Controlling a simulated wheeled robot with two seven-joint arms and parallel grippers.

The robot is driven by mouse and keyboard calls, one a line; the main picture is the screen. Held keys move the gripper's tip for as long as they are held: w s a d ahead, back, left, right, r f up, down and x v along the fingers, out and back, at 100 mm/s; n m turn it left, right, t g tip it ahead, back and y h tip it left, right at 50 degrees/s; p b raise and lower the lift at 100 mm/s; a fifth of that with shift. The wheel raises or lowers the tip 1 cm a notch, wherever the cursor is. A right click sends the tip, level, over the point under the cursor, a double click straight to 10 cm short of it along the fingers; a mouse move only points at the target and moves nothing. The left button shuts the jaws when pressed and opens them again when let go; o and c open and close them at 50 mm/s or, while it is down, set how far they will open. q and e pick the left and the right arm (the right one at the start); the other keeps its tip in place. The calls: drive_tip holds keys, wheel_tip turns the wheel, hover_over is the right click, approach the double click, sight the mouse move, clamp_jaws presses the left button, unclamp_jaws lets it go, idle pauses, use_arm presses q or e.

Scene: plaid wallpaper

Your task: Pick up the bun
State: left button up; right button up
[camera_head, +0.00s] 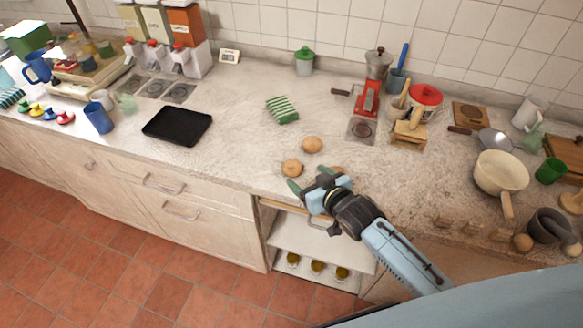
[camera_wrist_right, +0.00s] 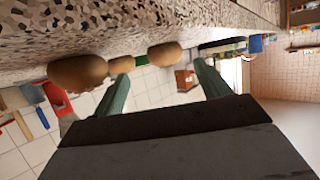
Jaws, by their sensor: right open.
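Three round brown buns lie on the speckled countertop near its front edge. In the head view one bun (camera_head: 312,144) lies farther back, another bun (camera_head: 292,168) lies nearer the edge, and a third bun (camera_head: 337,169) is partly hidden behind my right gripper (camera_head: 309,180). The right gripper is open and empty at the counter's front edge, just in front of the buns. The right wrist view is upside down. It shows one bun (camera_wrist_right: 165,54) between the green fingertips, a smaller-looking bun (camera_wrist_right: 122,64) beside the left finger and a large-looking bun (camera_wrist_right: 78,71) farther left. My left gripper is out of view.
A green-and-white striped item (camera_head: 282,110) lies behind the buns, and a black tray (camera_head: 178,125) lies to their left. A red grinder (camera_head: 368,98) and a wooden stand (camera_head: 409,132) stand behind right. A cream pan (camera_head: 500,172) is at right. The counter between tray and buns is clear.

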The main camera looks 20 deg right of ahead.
sight(296, 169)
drive_tip(key=x, duration=0.3)
drive_tip(key=a+x, duration=0.1)
drive_tip(key=x, duration=0.1)
drive_tip(key=shift+r, duration=0.3)
drive_tip(key=shift+w+f, duration=0.25)
drive_tip(key=shift+w, duration=0.3)
drive_tip(key=c, duration=1)
drive_tip(key=shift+r, duration=0.1)
drive_tip(key=shift+c, duration=0.2)
